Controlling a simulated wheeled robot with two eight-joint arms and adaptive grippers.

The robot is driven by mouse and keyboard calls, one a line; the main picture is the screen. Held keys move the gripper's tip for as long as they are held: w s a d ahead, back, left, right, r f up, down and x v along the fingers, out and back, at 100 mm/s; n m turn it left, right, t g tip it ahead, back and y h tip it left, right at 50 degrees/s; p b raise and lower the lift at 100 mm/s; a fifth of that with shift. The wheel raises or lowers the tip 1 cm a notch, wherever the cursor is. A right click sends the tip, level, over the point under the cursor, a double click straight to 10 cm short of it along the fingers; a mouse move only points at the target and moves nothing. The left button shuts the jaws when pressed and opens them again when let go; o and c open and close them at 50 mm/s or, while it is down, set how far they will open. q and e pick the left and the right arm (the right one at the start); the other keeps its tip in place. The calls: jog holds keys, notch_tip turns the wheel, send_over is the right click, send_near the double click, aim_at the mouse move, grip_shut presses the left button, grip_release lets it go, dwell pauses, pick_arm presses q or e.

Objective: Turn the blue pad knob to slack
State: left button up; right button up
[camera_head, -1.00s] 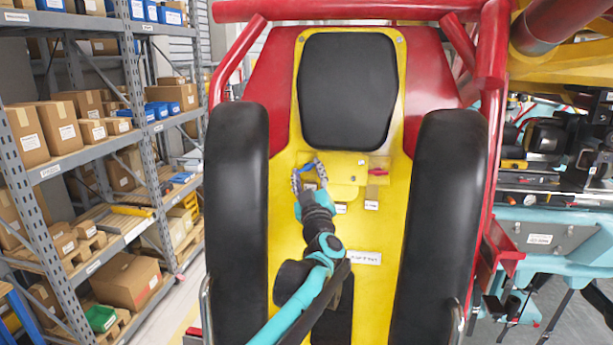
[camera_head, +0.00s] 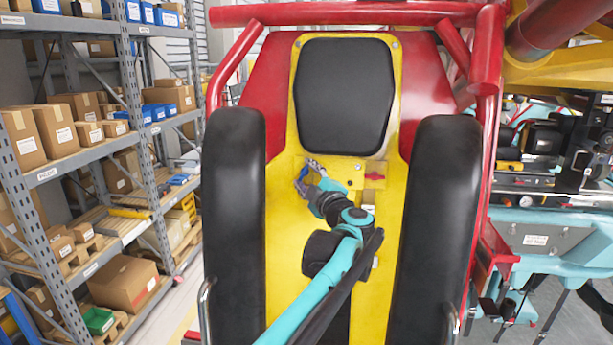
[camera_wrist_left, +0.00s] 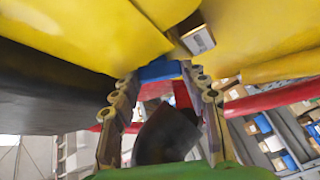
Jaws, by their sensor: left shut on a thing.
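The blue pad knob (camera_head: 304,173) is a small blue bar on the yellow panel (camera_head: 283,206) below the black back pad (camera_head: 344,95). My left gripper (camera_head: 308,172) reaches it from the lower right, its fingers on either side of the knob and shut on it. In the left wrist view the blue knob (camera_wrist_left: 160,69) sits between the fingertips (camera_wrist_left: 160,76). Part of the knob and its markings are hidden by the fingers. My right gripper is in neither view.
A red knob (camera_head: 375,177) sits on the panel just right of my gripper. Black padded bolsters stand at the left (camera_head: 235,220) and right (camera_head: 436,220) of the panel. Red tubes (camera_head: 355,14) frame the seat, and a shelf rack stands at the far left.

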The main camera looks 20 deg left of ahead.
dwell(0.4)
pick_arm(q)
jog(key=o, duration=0.8)
jog(key=shift+o, duration=0.2)
jog(key=v, duration=1.2)
